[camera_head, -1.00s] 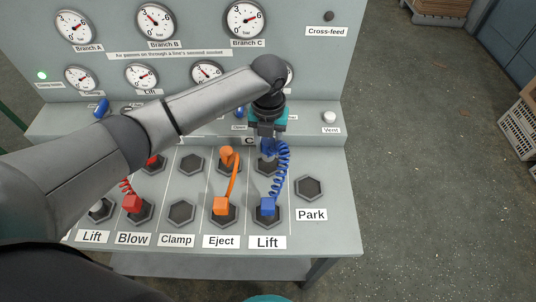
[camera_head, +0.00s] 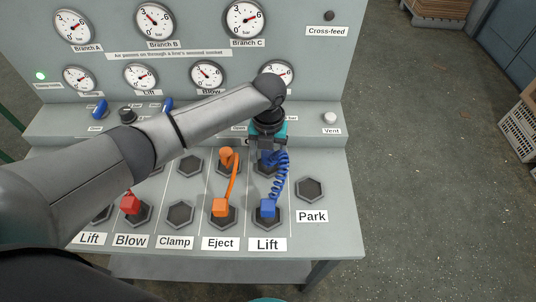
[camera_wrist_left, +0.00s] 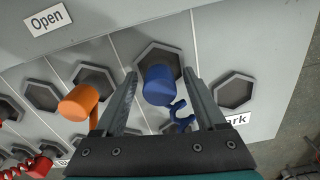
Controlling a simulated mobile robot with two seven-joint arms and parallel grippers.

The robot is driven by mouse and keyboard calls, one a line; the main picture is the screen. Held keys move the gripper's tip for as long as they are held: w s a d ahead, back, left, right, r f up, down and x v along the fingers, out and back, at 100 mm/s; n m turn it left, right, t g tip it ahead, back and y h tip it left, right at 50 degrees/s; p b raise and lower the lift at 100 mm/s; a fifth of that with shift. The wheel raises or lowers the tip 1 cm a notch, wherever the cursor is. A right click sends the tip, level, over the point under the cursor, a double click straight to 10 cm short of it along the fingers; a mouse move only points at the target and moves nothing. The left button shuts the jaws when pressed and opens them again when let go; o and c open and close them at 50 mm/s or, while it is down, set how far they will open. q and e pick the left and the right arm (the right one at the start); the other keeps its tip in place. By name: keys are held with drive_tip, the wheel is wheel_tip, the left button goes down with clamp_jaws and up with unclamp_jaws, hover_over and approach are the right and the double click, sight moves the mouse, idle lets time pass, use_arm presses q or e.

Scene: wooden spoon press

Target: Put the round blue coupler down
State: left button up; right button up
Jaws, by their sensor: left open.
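The round blue coupler (camera_wrist_left: 159,84) stands at the hexagonal socket (camera_wrist_left: 150,57) in the upper row of the right-hand Lift column. My left gripper (camera_wrist_left: 160,76) is open, with one finger on each side of the coupler. In the head view the left gripper (camera_head: 267,148) is right above the coupler (camera_head: 268,158) and partly hides it. A coiled blue cord (camera_head: 281,178) runs from it to a square blue coupler (camera_head: 267,208) in the lower Lift socket. Whether the round coupler is fully seated is hard to tell.
A round orange coupler (camera_head: 227,156) stands just left, joined by its cord to a square orange one (camera_head: 220,207). A red coupler (camera_head: 130,203) is further left. The Park socket (camera_head: 310,188) at the right is empty. The gauge panel (camera_head: 200,35) rises behind.

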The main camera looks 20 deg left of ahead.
sight(268, 152)
use_arm(q)
wheel_tip(268, 152, up, 12)
drive_tip(key=p, duration=0.2)
drive_tip(key=shift+r+p, duration=0.2)
drive_tip(key=shift+p, duration=0.1)
